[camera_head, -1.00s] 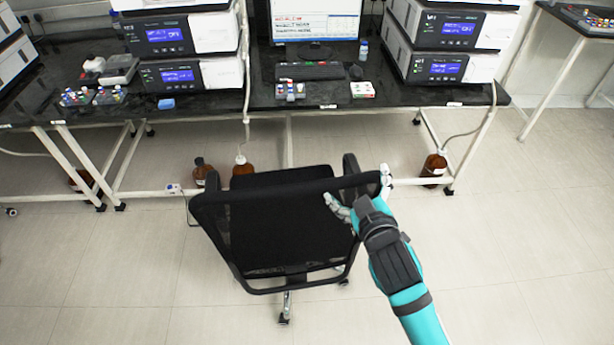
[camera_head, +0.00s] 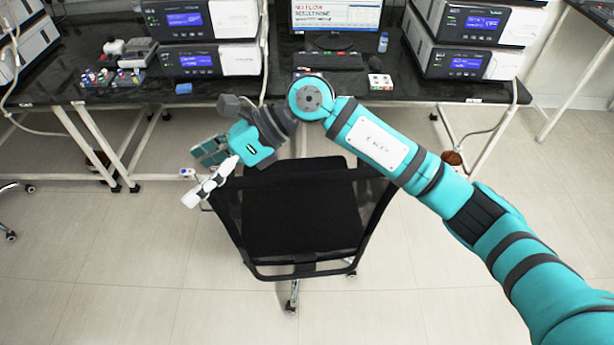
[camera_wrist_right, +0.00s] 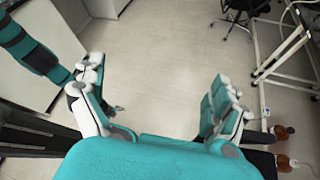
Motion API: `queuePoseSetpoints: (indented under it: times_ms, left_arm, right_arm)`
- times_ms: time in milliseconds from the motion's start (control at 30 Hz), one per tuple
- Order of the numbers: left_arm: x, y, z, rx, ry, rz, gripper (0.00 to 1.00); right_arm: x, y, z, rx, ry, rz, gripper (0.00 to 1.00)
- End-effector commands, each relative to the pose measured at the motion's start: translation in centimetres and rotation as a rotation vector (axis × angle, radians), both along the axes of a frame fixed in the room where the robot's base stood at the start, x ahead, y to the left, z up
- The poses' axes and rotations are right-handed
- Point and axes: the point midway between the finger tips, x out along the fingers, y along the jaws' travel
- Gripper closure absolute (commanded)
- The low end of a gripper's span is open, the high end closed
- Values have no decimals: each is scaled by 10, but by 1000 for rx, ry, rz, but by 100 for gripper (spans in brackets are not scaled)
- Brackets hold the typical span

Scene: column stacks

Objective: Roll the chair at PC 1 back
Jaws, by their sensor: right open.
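A black mesh office chair (camera_head: 300,225) stands in front of the bench, its backrest toward me. The monitor (camera_head: 338,12) stands behind it on the bench, with a keyboard (camera_head: 328,61); no PC label is readable. My right gripper (camera_head: 192,177) is at the backrest's upper left, fingers spread and empty. In the right wrist view the open fingers (camera_wrist_right: 157,75) have bare floor between them, and a black bar (camera_wrist_right: 30,140) lies behind them. My left gripper is not in view.
The black-topped bench (camera_head: 225,92) carries instruments (camera_head: 195,60) on both sides of the monitor. White bench legs (camera_head: 95,150) stand left of the chair. A brown bottle (camera_head: 451,158) is at right. The floor (camera_head: 130,260) around the chair is clear.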

Motion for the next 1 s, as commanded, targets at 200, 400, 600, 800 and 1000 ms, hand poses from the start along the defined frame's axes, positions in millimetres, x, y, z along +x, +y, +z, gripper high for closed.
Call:
queuePoseSetpoints:
  times_ms: [200, 400, 600, 800, 1000]
  left_arm:
    - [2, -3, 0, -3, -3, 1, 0]
    - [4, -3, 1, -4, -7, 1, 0]
    - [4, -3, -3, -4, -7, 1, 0]
    - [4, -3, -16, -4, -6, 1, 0]
    - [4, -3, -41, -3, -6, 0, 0]
  right_arm:
    - [75, -106, -41, -685, -333, 114, 0]
    - [105, -164, -28, -969, -401, 117, 0]
    - [108, -173, -34, -1009, -405, 116, 0]
    - [107, -172, -64, -1005, -402, 117, 0]
    - [107, -172, -112, -1005, -405, 118, 0]
